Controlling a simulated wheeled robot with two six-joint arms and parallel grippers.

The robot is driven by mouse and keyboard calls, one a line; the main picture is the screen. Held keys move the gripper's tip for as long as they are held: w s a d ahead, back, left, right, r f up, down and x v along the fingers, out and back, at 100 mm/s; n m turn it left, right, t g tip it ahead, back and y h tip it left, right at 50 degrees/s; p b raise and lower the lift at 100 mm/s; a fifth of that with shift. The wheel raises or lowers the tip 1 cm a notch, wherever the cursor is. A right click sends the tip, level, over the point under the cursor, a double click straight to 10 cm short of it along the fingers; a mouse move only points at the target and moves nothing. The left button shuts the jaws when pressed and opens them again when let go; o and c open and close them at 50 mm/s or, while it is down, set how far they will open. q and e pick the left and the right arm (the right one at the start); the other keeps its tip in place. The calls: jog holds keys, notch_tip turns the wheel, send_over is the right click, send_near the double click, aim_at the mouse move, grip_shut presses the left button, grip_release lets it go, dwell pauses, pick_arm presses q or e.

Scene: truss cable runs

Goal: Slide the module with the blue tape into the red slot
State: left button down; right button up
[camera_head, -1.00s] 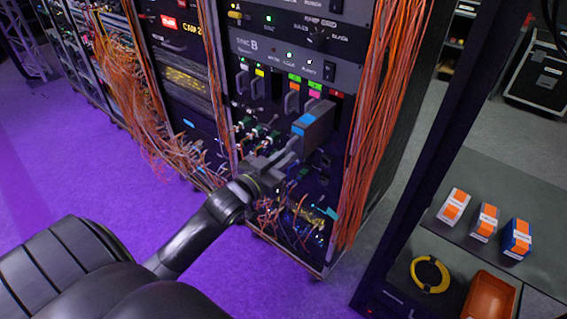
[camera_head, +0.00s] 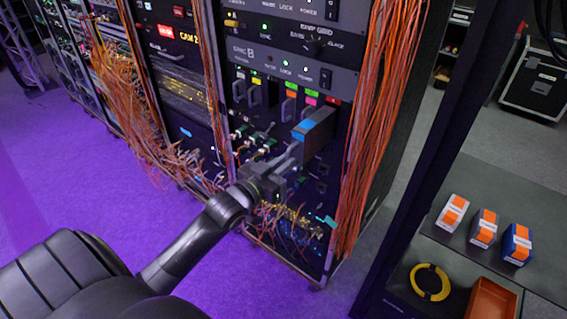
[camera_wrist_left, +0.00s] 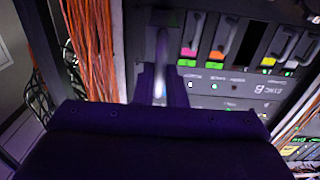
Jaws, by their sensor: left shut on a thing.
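My left gripper (camera_head: 290,160) is shut on the dark grey module (camera_head: 320,135), holding it by its front handle. Blue tape (camera_head: 302,130) shows on the module's near end. The module is just below the red label (camera_head: 333,100) at the right of a row of module bays in the rack. The red slot's opening is hidden behind the module, so I cannot tell whether the module's far end has entered it. In the left wrist view the jaws (camera_wrist_left: 160,88) are on the grey handle (camera_wrist_left: 161,62). My right gripper is not in view.
Handled modules sit left of it, under pink (camera_head: 311,100), orange and yellow (camera_head: 257,79) labels. A dark empty bay (camera_wrist_left: 246,45) lies between orange and yellow. Orange cables (camera_head: 370,150) hang close on the right. A shelf (camera_head: 490,185) holds three small boxes.

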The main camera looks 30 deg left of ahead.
aim_at(295, 153)
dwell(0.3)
pick_arm(q)
jog(key=shift+w+d+b, duration=0.2)
jog(key=shift+w+b, duration=0.25)
jog(key=shift+w, duration=1.8)
jog(key=shift+r, duration=0.1)
jog(key=shift+w+d+b, duration=0.2)
jog(key=shift+w+b, duration=0.45)
jog(key=shift+w, duration=1.35)
jog(key=shift+w+d+b, duration=0.15)
jog(key=shift+w+b, duration=0.5)
jog(key=shift+w, duration=1.35)
